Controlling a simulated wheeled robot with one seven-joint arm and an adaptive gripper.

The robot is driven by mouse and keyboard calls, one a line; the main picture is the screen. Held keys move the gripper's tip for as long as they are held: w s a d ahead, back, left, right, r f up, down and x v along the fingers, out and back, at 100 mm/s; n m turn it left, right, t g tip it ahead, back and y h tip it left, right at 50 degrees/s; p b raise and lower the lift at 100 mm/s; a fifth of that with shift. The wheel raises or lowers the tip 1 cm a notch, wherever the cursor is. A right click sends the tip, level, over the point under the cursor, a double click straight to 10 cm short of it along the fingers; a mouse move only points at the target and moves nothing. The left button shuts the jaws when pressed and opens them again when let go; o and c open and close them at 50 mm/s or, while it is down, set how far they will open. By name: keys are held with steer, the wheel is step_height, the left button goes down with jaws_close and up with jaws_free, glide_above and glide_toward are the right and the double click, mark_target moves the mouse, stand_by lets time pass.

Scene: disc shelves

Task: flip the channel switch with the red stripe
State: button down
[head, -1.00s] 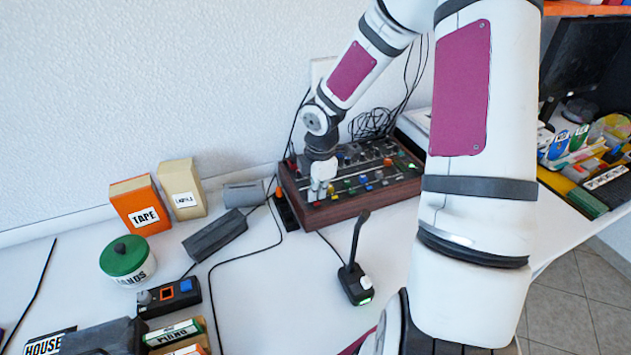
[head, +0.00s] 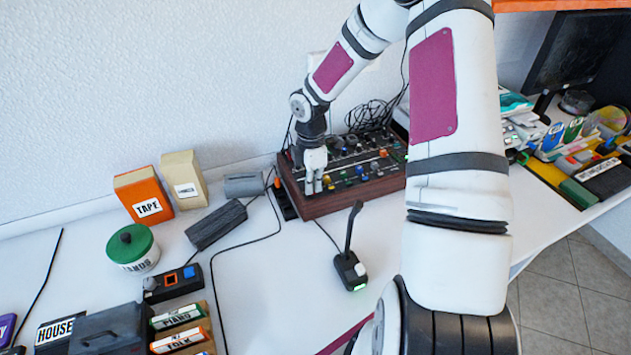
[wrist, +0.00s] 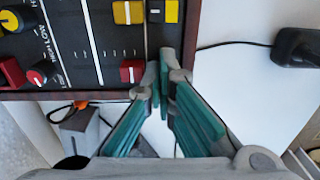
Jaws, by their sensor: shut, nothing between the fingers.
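The mixer (head: 352,199), a dark panel of knobs and coloured caps in a wooden case, stands against the wall. My gripper (head: 314,190) points down over its front left part. In the wrist view my gripper (wrist: 164,72) is shut and empty, its tips over the panel near the wooden edge. A red cap (wrist: 132,70) sits just left of the tips, apart from them. Yellow caps (wrist: 128,12) lie further along the panel. The fingers hide the panel beneath them. I cannot make out which control is the red-striped switch.
A small microphone stand (head: 350,268) is in front of the mixer, with cables around. A black power strip (head: 286,200) lies by its left side. An orange tape box (head: 143,195) and green-lidded tin (head: 133,248) stand left. White table shows between.

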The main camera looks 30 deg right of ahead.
steer(key=shift+s+f, duration=0.1)
steer(key=shift+f, duration=0.25)
steer(key=shift+s+g, duration=0.1)
steer(key=shift+g, duration=0.2)
steer(key=shift+s+a+f+p, duration=0.15)
steer(key=shift+s+p, duration=0.35)
steer(key=shift+s, duration=0.35)
step_height(320, 180, up, 13)
steer(key=w, duration=0.2)
steer(key=shift+w+b, duration=0.1)
steer(key=shift+b, duration=0.3)
